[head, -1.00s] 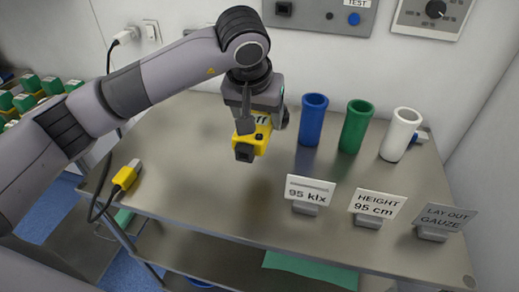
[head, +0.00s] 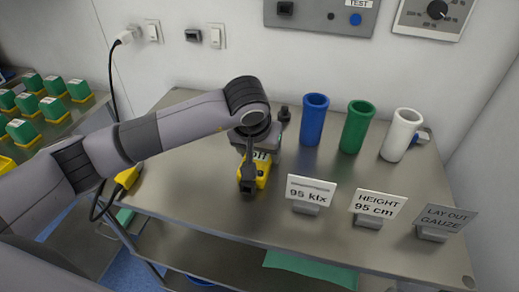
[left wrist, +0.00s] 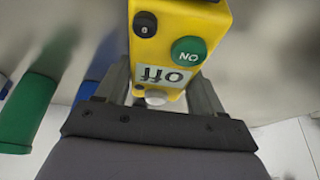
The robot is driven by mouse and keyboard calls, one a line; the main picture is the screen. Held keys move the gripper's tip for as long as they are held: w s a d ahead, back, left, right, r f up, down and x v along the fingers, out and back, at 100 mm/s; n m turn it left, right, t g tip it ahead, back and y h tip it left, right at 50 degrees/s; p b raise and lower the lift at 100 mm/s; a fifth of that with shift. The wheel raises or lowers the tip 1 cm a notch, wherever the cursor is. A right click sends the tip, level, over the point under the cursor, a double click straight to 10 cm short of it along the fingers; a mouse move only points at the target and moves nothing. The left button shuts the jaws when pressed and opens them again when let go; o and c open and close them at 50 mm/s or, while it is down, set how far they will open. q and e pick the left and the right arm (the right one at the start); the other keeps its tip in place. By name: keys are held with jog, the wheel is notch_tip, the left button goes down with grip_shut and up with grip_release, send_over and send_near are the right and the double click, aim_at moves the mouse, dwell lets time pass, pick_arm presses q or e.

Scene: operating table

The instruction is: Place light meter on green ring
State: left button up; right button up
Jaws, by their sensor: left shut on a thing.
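A yellow boxed device (head: 264,172), which I take to be the light meter, is in my left gripper (head: 256,152). In the left wrist view the meter (left wrist: 207,22) shows a display reading "off", a green ON button and a black 0 button. The fingers of my left gripper (left wrist: 168,92) are on both sides of it. It is low over the metal table, left of the "95 klx" sign; I cannot tell if it touches the table. I cannot make out a green ring lying on the table. My right gripper is not in view.
Blue (head: 313,122), green (head: 356,128) and white (head: 400,136) tubes stand upright at the back right. Signs reading "95 klx" (head: 310,190), "HEIGHT 95 cm" (head: 377,206) and "LAY OUT GAUZE" (head: 445,218) line the front. A yellow plug (head: 127,176) with a black cable is at the left edge.

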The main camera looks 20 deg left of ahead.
pick_arm(q)
jog(key=o, duration=1.3)
jog(key=shift+f, duration=0.1)
